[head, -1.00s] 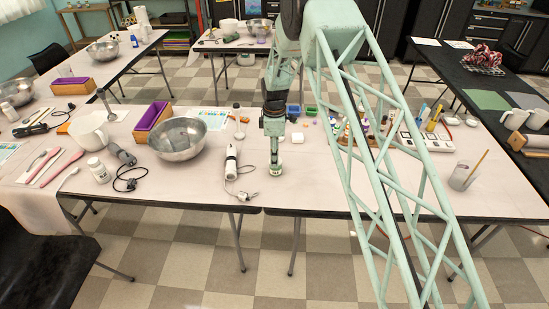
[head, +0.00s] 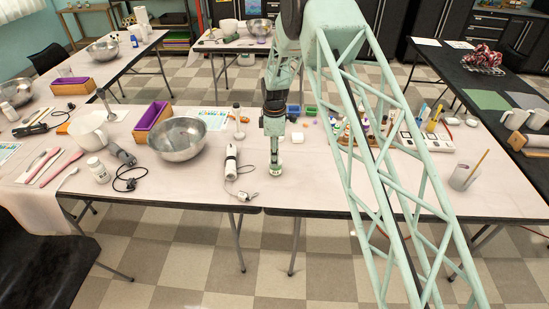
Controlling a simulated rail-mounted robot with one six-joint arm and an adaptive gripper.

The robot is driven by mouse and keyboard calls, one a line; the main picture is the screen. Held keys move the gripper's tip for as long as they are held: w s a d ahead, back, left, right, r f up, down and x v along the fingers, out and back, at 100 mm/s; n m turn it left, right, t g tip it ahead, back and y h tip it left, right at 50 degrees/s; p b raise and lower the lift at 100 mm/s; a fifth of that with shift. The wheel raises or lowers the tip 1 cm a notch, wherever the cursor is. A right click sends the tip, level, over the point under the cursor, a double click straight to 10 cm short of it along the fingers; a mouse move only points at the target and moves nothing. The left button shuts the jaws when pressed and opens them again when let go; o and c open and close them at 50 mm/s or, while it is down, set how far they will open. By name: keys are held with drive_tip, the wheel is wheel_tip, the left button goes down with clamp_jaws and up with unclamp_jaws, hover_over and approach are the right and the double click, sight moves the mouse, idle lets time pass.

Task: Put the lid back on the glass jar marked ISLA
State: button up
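A small jar (head: 276,171) with a pale top and a greenish label stands near the front edge of the middle table. The label is too small to read, so I cannot tell whether it says ISLA. My gripper (head: 275,160) points straight down right above the jar, at or almost at its top. The fingers are small and dark, and I cannot tell whether they are open, shut or holding a lid. No separate loose lid can be made out.
Left of my gripper are a grey-white hand tool (head: 231,163) with a cord and a metal bowl (head: 178,140). Small coloured containers (head: 311,110) stand behind. A cup with a stick (head: 462,178) is at right. The tabletop in front of my arm is fairly clear.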

drive_tip(key=o, duration=0.8)
drive_tip(key=o, duration=0.4)
drive_tip(key=shift+o, duration=0.2)
drive_tip(key=shift+r, duration=0.25)
drive_tip(key=shift+r+p, duration=0.9)
drive_tip(key=shift+r, duration=2.4)
